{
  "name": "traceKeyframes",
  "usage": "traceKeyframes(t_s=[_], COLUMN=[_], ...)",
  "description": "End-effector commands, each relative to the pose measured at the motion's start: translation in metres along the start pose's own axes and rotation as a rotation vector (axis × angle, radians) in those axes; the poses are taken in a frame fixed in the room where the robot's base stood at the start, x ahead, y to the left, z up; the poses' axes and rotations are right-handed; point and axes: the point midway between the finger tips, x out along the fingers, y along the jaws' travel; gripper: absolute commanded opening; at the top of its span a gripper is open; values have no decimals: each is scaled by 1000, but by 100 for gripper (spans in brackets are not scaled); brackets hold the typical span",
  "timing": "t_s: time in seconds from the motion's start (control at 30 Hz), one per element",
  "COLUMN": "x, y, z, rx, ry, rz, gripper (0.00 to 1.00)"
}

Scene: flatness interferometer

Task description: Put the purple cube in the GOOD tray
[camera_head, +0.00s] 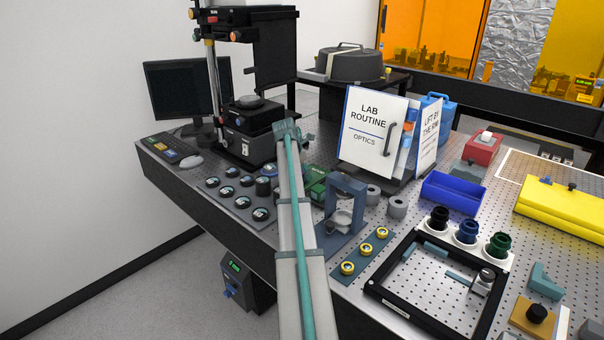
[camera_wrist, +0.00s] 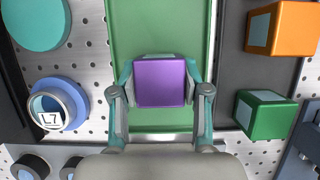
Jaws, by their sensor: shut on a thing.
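The purple cube (camera_wrist: 160,82) is between the two fingers of my gripper (camera_wrist: 160,95) in the wrist view. The fingers are shut on its left and right sides. Behind the cube is a green tray (camera_wrist: 160,25) with a pale rim, and the cube appears within its outline. I cannot tell whether the cube touches the tray floor. No GOOD label is readable. In the head view my arm hides the cube, and the end of my arm is near the black instrument stand.
In the wrist view an orange block (camera_wrist: 284,27) and a green block (camera_wrist: 266,115) lie right of the tray. A blue ring-shaped piece marked L7 (camera_wrist: 57,104) is on the left. In the head view a blue-grey frame stand (camera_head: 345,205) is right of my arm.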

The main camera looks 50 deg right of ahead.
Motion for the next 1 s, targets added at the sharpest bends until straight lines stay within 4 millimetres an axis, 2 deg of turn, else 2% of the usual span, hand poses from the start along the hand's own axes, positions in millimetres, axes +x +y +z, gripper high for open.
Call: traceKeyframes(t_s=[0.2, 0.23, 0.37, 0.77, 0.87, 1.0], x=[2, 3, 2, 0, -8, -30], y=[0, 0, 0, 0, 0, 0], z=[-1, -1, -1, 0, 0, 0], rx=[0, 0, 0, 0, 0, 0], ry=[0, 0, 0, 0, 0, -1], rz=[0, 0, 0, 0, 0, 1], gripper=[0, 48, 69, 71, 71, 71])
